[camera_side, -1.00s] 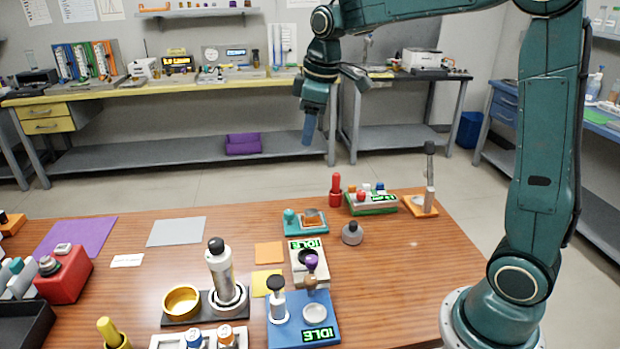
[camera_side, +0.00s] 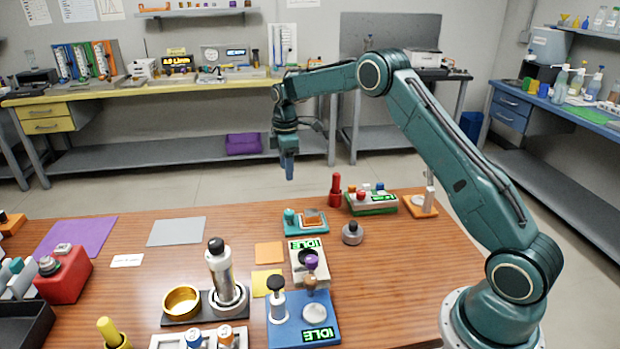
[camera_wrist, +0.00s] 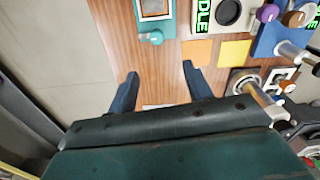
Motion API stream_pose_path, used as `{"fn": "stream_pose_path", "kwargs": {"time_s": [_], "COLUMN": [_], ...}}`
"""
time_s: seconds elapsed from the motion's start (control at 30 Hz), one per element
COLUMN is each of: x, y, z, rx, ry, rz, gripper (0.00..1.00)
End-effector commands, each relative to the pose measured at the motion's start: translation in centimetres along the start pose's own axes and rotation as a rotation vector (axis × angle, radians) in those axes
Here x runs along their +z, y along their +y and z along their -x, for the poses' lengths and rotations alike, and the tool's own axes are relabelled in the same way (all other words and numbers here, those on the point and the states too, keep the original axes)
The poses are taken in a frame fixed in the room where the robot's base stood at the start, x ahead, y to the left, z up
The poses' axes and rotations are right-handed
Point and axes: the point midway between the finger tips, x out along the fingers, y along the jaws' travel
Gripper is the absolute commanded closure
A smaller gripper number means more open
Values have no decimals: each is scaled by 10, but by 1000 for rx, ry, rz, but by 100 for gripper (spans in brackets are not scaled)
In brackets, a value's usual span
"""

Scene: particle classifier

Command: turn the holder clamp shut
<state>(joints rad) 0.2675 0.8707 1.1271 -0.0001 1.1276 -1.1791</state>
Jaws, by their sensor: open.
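A teal holder (camera_side: 292,229) with a round teal knob and a brown piece in it sits at the far middle of the wooden table. The knob looks like its clamp, but I cannot tell how far it is turned. The holder (camera_wrist: 172,14) also shows at the top of the wrist view, its knob (camera_wrist: 152,38) at its lower edge. My gripper (camera_side: 288,174) hangs empty above and beyond the table's far edge, pointing down. In the wrist view, the two blue fingers of my gripper (camera_wrist: 159,72) are wide apart with only table between them.
Near the holder are a beige device reading IDLE (camera_side: 297,266), a grey knobbed weight (camera_side: 352,234), a red post (camera_side: 335,190) and a green-based box (camera_side: 370,208). A tall silver cylinder (camera_side: 220,264) stands at front left. Orange (camera_side: 269,253) and yellow pads lie flat.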

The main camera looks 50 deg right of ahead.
Motion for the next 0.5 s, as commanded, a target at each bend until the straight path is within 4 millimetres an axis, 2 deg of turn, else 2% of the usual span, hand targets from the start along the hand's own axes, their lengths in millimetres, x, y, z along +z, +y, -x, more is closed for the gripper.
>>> {"fn": "stream_pose_path", "kwargs": {"time_s": [0.13, 0.5], "x": [2, 3], "y": [7, 8], "z": [-17, -22], "rx": [-14, -16], "ry": [-5, -6], "rz": [25, 31], "gripper": [49, 49]}}
